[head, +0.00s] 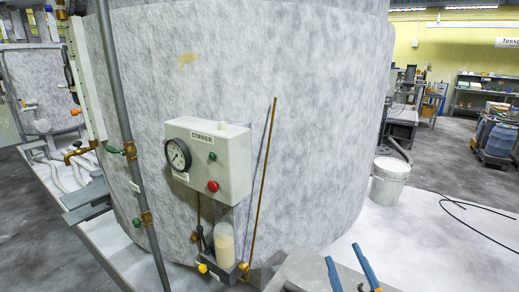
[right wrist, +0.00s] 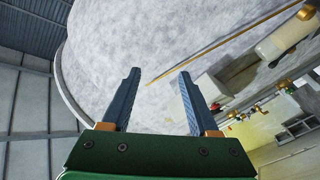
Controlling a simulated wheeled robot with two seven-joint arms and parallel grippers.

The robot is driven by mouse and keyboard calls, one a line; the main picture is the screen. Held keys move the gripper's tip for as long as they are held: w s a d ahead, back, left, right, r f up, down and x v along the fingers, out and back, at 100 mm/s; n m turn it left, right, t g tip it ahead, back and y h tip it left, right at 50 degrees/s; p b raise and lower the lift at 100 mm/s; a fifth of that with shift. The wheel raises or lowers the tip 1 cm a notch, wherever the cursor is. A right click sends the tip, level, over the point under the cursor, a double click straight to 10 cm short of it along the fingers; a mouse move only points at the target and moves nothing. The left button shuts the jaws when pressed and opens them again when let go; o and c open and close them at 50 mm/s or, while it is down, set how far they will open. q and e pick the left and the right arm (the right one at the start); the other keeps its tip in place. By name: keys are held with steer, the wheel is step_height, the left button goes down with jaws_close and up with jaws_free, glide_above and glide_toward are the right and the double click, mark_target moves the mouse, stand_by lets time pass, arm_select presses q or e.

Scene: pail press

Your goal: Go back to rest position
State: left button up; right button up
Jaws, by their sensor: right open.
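My right gripper (head: 349,266) shows at the bottom edge of the head view, right of centre, in front of the big vat. Its two blue fingers are apart with nothing between them. In the right wrist view the right gripper (right wrist: 159,74) is open and empty, with the pale vat wall behind its fingertips. I cannot tell the exact gap to that wall. My left gripper is not in either view.
The large mottled vat (head: 300,130) fills the middle. On its front are a STIRRER control box (head: 222,160), a thin brown rod (head: 264,180) and a grey pipe (head: 128,140). A white pail (head: 389,182) stands right.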

steer(key=s+d+f+m+g+h, duration=0.1)
steer(key=s+f+m+g, duration=0.15)
steer(key=f, duration=0.45)
steer(key=s+d+f+m+g+h, duration=0.1)
steer(key=s+f+g, duration=0.25)
steer(key=f, duration=0.35)
steer(key=s+a+f+m+g+y, duration=0.2)
steer(key=s+f+g, duration=0.75)
steer(key=s, duration=0.65)
step_height(320, 180, down, 24)
steer(key=s+g+b, duration=0.1)
steer(key=s+b, duration=0.1)
steer(key=b, duration=0.4)
steer(key=s+d+f+g+b, duration=0.1)
steer(key=s+f+b, duration=0.3)
steer(key=s+f, duration=0.7)
step_height(320, 180, down, 3)
steer(key=shift+s+d+r, duration=0.1)
steer(key=shift+s+d, duration=0.1)
steer(key=shift+d, duration=0.35)
